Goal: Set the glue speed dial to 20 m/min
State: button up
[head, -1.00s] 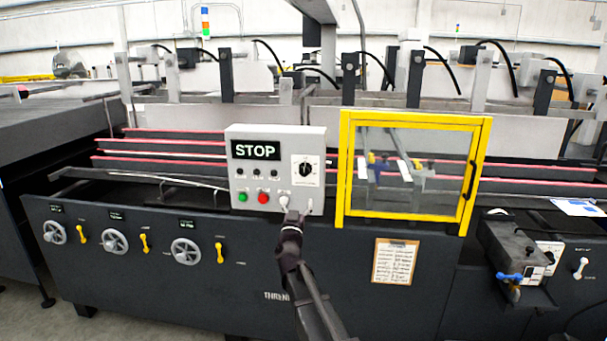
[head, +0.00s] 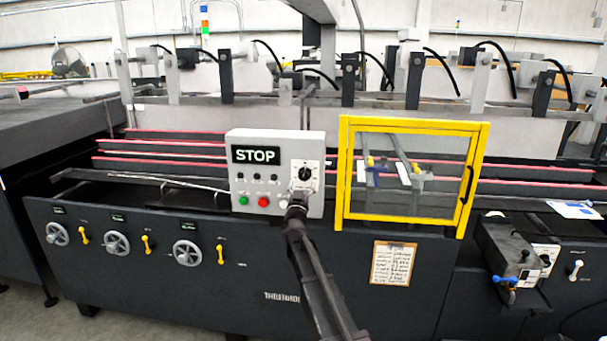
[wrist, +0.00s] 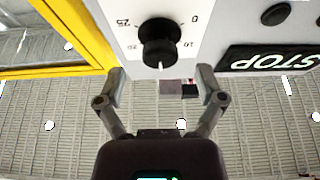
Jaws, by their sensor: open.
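The glue speed dial is a black round knob (head: 305,174) on a white plate at the right of the grey control panel (head: 240,205). In the wrist view, which is upside down, the dial (wrist: 161,42) stands out from the plate, with 0, 10 and 25 readable around it. In the head view my gripper (head: 298,190) is just below the dial.
The STOP display (head: 256,155) is left of the dial, above small black buttons, a green button (head: 243,202) and a red button (head: 263,201). A yellow-framed guard window (head: 345,170) stands close on the right. Air in front of the panel is free.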

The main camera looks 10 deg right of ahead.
aim_at(304, 179)
jog(key=shift+p+x, duration=0.55)
jog(key=shift+x, duration=1.4)
jog(key=shift+c, duration=0.2)
jog(key=c, duration=1.1)
